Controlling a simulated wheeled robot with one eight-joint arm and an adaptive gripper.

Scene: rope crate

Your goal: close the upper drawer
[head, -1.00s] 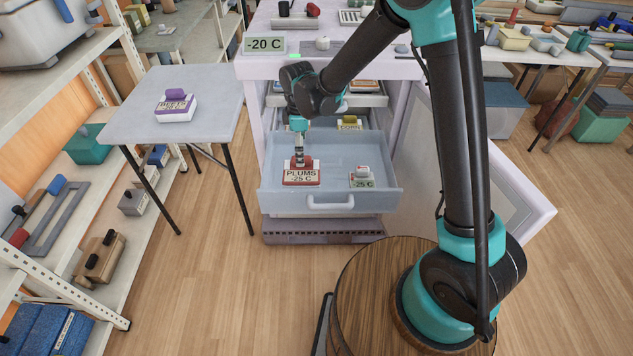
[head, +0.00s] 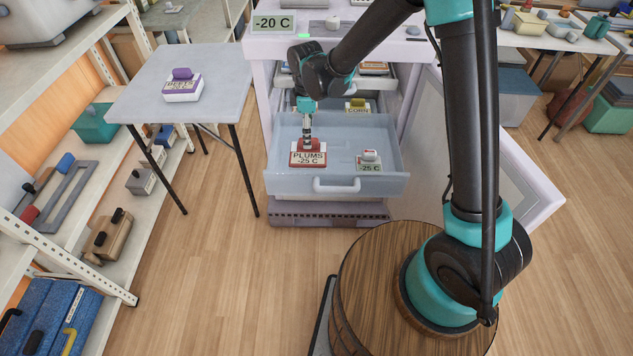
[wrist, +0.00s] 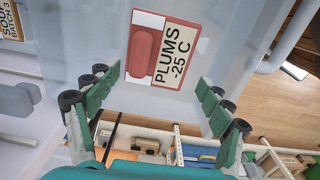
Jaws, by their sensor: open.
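A pale blue drawer (head: 376,184) with a white front handle is pulled far out of the white cabinet (head: 262,85). Above and behind it, a second, higher drawer or tray (head: 392,85) shows, partly hidden by my arm. In the pulled-out drawer lie a red PLUMS -25 C box (head: 308,158), a smaller labelled box (head: 369,160) and a yellow CORN box (head: 357,105). My gripper (head: 307,142) is low over the PLUMS box. In the wrist view my gripper (wrist: 152,82) has its fingers spread, with the PLUMS box (wrist: 162,50) ahead between them. Contact cannot be told.
A grey table (head: 190,85) with a purple-labelled box (head: 182,86) stands left of the cabinet. An open cabinet door (head: 500,165) hangs at the right. A shelf (head: 75,270) lines the left side. The wooden floor (head: 220,280) before the drawer is clear.

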